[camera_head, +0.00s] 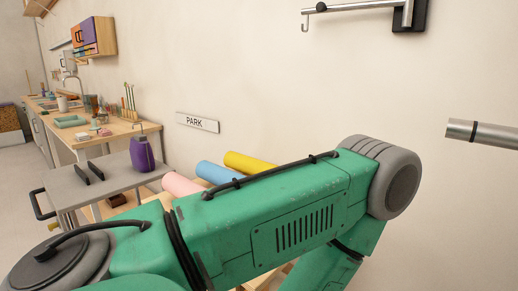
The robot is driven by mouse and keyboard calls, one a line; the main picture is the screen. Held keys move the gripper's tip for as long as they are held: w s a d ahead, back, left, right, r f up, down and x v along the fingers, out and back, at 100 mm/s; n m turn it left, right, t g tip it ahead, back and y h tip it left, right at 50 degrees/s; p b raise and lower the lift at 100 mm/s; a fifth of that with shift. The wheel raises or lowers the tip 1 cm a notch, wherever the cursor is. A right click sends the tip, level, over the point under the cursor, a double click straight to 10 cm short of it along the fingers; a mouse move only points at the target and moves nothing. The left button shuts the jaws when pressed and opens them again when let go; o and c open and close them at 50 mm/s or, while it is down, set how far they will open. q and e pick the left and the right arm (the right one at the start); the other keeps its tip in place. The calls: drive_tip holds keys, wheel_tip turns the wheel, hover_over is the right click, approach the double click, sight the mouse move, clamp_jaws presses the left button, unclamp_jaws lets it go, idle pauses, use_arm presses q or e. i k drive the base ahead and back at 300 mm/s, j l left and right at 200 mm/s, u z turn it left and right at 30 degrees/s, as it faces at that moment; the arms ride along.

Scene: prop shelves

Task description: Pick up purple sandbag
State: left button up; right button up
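A purple bag-like object (142,155) with a dark top stands upright on a grey cart (120,182) at the left. It is the likeliest match for the purple sandbag, but it is too small for me to be sure. My green arm comes in from the lower left, crosses the front of the view, and bends down at a grey joint on the right. Neither gripper is visible, and nothing is seen touching the purple object.
Two black upright pieces (88,172) stand on the cart left of the purple object. Pink (180,185), blue (217,173) and yellow (250,162) rolls lie right of the cart. A wooden workbench (115,132) with small items stands behind. A metal bar (480,133) juts in at right.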

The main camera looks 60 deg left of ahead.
sight(141, 151)
drive_tip(key=u, duration=0.35)
drive_tip(key=k+j+u, duration=0.1)
drive_tip(key=u, duration=0.25)
drive_tip(key=k+u, duration=0.1)
drive_tip(key=u, duration=0.25)
drive_tip(key=i+l+u, duration=0.15)
drive_tip(key=u, duration=1.45)
drive_tip(key=k+u, duration=0.1)
drive_tip(key=k, duration=0.25)
drive_tip(key=k+l+z, duration=0.1)
drive_tip(key=k+z, duration=0.3)
drive_tip(key=k+l+z, duration=0.35)
drive_tip(key=k, duration=0.15)
drive_tip(key=i+j+z, duration=0.3)
drive_tip(key=j, duration=0.4)
drive_tip(key=i+j+z, duration=0.15)
drive_tip(key=i+j, duration=0.15)
drive_tip(key=i+j+z, duration=0.15)
drive_tip(key=j, duration=0.3)
